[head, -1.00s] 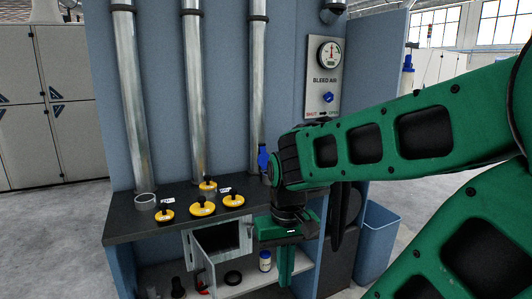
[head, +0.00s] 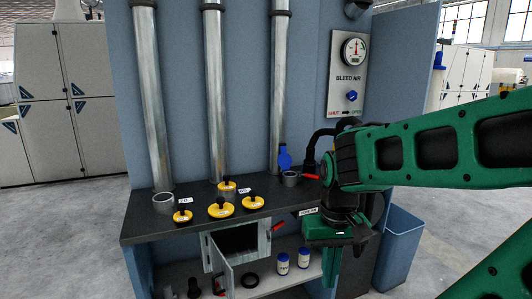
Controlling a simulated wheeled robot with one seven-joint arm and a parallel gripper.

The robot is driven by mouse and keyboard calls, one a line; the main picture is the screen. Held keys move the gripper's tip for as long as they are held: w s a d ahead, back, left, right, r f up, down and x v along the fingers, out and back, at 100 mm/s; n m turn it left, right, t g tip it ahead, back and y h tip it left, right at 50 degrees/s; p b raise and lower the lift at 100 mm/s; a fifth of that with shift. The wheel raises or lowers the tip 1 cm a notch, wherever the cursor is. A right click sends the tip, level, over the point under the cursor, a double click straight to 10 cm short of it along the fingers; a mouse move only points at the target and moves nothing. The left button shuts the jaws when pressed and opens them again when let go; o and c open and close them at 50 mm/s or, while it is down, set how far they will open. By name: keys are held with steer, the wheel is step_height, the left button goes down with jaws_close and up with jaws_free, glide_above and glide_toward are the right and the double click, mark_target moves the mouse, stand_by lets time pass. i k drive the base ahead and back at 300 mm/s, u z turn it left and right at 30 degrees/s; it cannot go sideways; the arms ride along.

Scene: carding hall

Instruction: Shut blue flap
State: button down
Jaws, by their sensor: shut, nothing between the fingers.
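The blue flap (head: 284,158) stands upright, open, at the foot of the right-hand metal pipe. It is just behind a short grey pipe collar (head: 290,179) on the dark worktop, whose mouth looks uncovered. My gripper (head: 331,262) points down in front of the worktop's right part, to the right of the flap, lower and apart from it. The gripper is shut and empty. My arm reaches in from the right and hides part of the worktop's right end.
Several yellow discs with black knobs (head: 220,207) sit on the dark worktop (head: 150,226). A red handle (head: 311,177) is right of the collar. Below, a small grey box has its door (head: 221,267) open. White bottles (head: 282,264) stand on the lower shelf. A blue bin (head: 402,245) is at right.

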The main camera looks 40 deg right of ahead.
mark_target(284, 161)
steer(key=i, duration=0.95)
